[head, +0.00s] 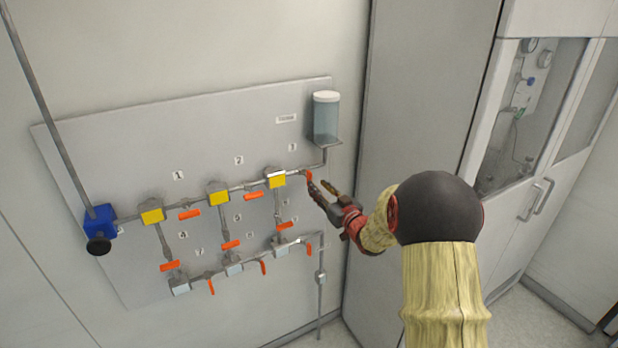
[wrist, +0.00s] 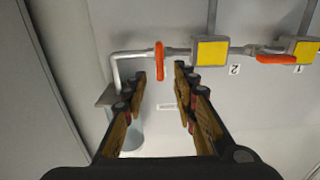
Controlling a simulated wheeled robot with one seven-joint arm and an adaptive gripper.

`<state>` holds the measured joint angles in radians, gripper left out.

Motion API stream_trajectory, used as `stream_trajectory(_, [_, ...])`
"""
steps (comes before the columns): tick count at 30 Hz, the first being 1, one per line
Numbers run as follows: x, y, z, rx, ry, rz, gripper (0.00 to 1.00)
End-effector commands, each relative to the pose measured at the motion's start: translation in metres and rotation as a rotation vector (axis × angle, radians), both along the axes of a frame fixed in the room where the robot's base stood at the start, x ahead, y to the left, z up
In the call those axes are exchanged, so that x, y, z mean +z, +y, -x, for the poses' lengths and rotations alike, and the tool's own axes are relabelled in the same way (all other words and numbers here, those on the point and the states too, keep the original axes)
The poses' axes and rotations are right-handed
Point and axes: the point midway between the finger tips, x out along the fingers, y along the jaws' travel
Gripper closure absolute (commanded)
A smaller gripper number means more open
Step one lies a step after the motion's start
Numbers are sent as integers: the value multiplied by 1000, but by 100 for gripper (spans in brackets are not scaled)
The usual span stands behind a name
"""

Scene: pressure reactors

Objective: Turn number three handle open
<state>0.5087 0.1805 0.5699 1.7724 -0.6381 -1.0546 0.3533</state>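The orange handle (head: 308,174) on the upper pipe, by the number 3 label (head: 292,147), stands crosswise to the pipe. In the wrist view this orange handle (wrist: 159,61) appears upright, ahead of and roughly between my fingertips. My gripper (head: 320,187) is beside it, to its lower right in the head view. Whether a finger touches the handle cannot be told. The number 3 label is not visible in the wrist view.
A grey panel (head: 90,150) carries pipes, yellow boxes (head: 219,198) and several other orange handles, including one under number 1 (head: 189,214) lying along the pipe. A clear tank (head: 326,118) stands above the pipe's right end. A tall grey cabinet (head: 425,90) is to the right.

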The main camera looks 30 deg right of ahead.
Motion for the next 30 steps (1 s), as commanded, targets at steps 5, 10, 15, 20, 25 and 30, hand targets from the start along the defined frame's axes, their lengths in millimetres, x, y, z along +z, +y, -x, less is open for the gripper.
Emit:
stream_trajectory(5, [-1,2,-24,2,2,0,72])
stream_trajectory(10, [-1,3,-50,1,3,0,72])
stream_trajectory(15, [0,2,-68,-1,2,1,72])
stream_trajectory(20, [-1,2,-73,-2,3,0,72])
stream_trajectory(25, [-1,2,-73,-2,3,0,72])
stream_trajectory(30, [-1,2,-73,-2,3,0,79])
